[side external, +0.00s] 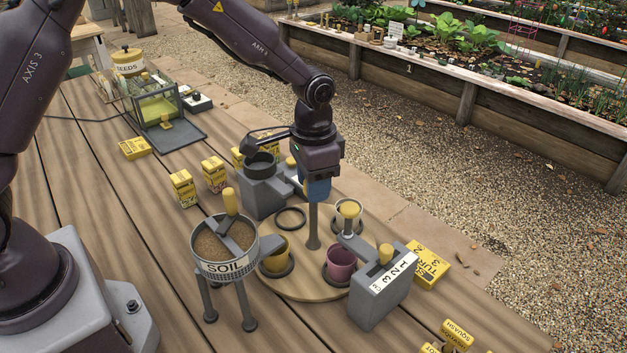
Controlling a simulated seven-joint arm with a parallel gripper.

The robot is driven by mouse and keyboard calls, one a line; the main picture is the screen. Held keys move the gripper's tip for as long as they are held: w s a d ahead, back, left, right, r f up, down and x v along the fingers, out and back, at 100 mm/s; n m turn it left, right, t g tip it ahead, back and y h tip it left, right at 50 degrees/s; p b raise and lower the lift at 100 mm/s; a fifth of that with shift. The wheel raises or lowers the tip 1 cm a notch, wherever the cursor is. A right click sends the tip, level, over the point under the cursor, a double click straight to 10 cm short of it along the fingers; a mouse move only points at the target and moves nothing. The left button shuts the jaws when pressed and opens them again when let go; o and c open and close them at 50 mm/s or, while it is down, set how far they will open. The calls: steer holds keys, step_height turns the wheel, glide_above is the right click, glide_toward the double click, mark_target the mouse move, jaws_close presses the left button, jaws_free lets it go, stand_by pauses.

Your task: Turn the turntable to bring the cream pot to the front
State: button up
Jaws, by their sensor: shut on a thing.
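The round wooden turntable (300,288) lies on the table with a grey post (314,230) standing near its middle. My gripper (318,190) points down over it and is shut on the top of this post; the blue part there hides the exact contact. A maroon pot (340,265) sits in a dark ring at the near right. A yellow pot (275,257) sits in a ring at the near left.
A soil hopper (222,268) on legs stands close at the turntable's left. A grey dispenser marked 1 2 3 (382,290) stands close at its right, its arm reaching over the turntable. A grey unit (262,190) stands behind. Yellow seed boxes (183,188) stand to the left.

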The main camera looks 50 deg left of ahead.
steer(key=shift+n, duration=0.6)
steer(key=o, duration=0.9)
steer(key=shift+o, duration=0.2)
step_height(320, 180, up, 13)
steer(key=s+a+r+n+t, duration=0.1)
steer(key=s+a+r+t, duration=0.1)
steer(key=s, duration=0.5)
steer(key=s+a+r+n+t, duration=0.1)
steer(key=s+a+r, duration=0.1)
steer(key=s, duration=0.6)
steer(key=s+a+r+n+t, duration=0.1)
steer(key=s+a+r+t, duration=0.1)
steer(key=s, duration=0.6)
steer(key=shift+s+a+r+t, duration=0.2)
steer(key=shift+a+r+t, duration=0.1)
steer(key=shift+a+r, duration=0.25)
